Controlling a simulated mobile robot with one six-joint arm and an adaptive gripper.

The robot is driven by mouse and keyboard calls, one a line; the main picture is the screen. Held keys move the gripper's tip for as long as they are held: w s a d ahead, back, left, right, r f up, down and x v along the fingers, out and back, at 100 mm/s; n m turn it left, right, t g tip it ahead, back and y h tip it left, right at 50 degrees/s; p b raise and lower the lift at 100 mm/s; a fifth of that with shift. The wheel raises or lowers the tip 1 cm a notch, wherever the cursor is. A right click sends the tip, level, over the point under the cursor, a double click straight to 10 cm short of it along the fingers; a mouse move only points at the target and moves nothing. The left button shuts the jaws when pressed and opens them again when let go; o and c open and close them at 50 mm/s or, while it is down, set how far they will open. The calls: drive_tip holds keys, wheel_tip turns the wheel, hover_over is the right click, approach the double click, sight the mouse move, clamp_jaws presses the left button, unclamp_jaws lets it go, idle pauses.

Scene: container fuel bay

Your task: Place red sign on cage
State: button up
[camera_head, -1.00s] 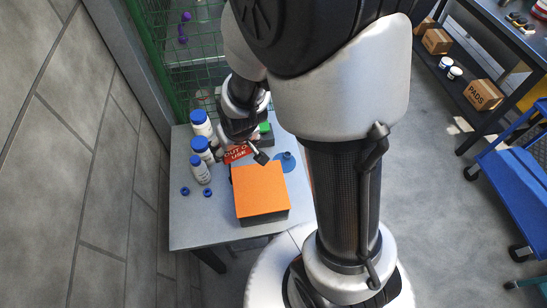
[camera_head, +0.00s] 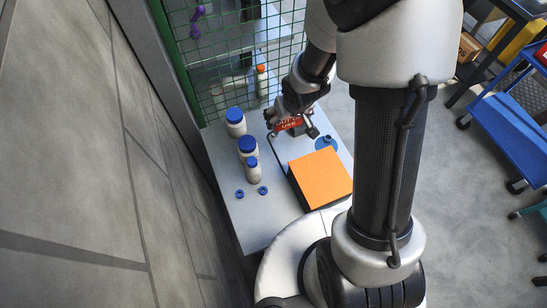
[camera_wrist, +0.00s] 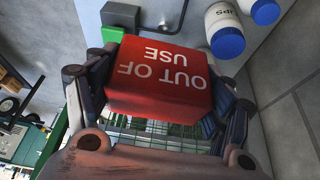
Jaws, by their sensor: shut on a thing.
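The red sign (camera_wrist: 158,78) is a block with white "OUT OF USE" lettering. My gripper (camera_wrist: 163,85) is shut on it, with a finger at each side in the wrist view. In the head view the red sign (camera_head: 288,124) shows partly behind my gripper (camera_head: 292,118), above the far end of the table. The cage (camera_head: 222,62) is a green wire-mesh structure at the table's far edge. The sign appears apart from the cage mesh. Part of the mesh also shows below the sign in the wrist view.
White bottles with blue caps (camera_head: 247,147) stand at the table's left, with two blue rings (camera_head: 262,190) nearby. An orange-topped box (camera_head: 320,178) and a blue funnel-like piece (camera_head: 326,142) are at the right. A grey wall runs along the left. The table (camera_head: 250,220) is clear in front.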

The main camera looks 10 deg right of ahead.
drive_tip(key=shift+w+a+f+p, duration=0.2)
drive_tip(key=shift+w+a+p, duration=0.15)
drive_tip(key=shift+a, duration=0.2)
drive_tip(key=shift+w+a+f+n, duration=0.1)
drive_tip(key=shift+a+f+n, duration=0.05)
drive_tip(key=shift+f+n, duration=0.15)
drive_tip(key=shift+y, duration=0.3)
wheel_tip(320, 180, down, 15)
drive_tip(key=b, duration=1)
drive_tip(key=shift+f, duration=0.1)
drive_tip(key=shift+w+f+b, duration=0.1)
drive_tip(key=shift+f+b, duration=1.25)
drive_tip(key=shift+f, duration=1.25)
drive_tip(key=shift+f, duration=0.1)
drive_tip(key=shift+f, duration=0.15)
drive_tip(key=o, duration=1.1)
